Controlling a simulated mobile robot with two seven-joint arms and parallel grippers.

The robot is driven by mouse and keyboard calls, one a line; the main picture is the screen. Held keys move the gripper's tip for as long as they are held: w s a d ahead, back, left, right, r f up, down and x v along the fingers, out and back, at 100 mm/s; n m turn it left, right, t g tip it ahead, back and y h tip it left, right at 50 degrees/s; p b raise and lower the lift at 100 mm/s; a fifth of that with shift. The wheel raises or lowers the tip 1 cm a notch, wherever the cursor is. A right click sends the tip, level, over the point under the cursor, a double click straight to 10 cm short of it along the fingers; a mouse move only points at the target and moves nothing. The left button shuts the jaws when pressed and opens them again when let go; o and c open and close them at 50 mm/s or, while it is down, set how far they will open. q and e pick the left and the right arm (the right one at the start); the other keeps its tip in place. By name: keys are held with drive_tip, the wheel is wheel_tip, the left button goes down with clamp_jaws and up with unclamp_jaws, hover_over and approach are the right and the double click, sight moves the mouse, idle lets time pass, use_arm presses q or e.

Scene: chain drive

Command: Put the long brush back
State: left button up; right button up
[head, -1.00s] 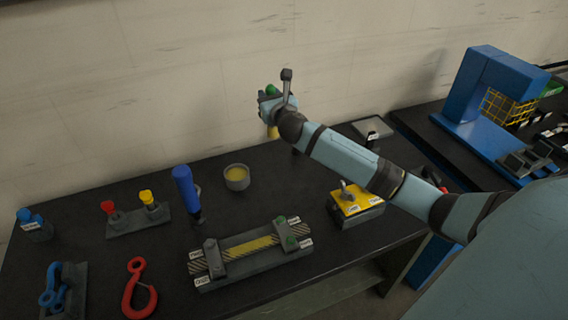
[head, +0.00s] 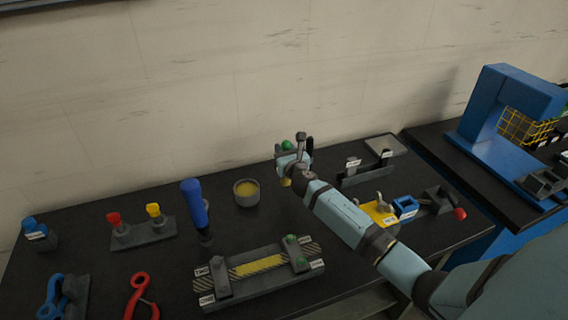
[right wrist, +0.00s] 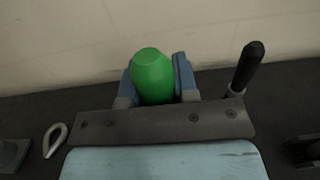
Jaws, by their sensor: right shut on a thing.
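My right gripper (head: 287,162) is shut on a green-handled thing (head: 287,145), apparently the long brush. A yellow part shows below the fingers in the head view. In the right wrist view the rounded end of the green handle (right wrist: 152,78) stands up between the two blue-grey fingers (right wrist: 155,88). Its lower end is hidden there. The gripper is near the back edge of the black table, by the wall. A grey holder with labels (head: 366,174) is to the right of it. My left gripper is not in view.
A cup with yellow contents (head: 246,192) stands left of the gripper. A blue-handled tool (head: 194,205) stands further left. A black-handled tool (right wrist: 246,68) stands close to the gripper's right. A chain fixture (head: 258,270) lies in front. A blue press frame (head: 500,120) is at the right.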

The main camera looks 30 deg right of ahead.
wheel_tip(320, 180, down, 4)
drive_tip(key=shift+f+b, duration=0.1)
drive_tip(key=shift+b, duration=0.75)
drive_tip(key=shift+f, duration=0.2)
drive_tip(key=o, duration=0.9)
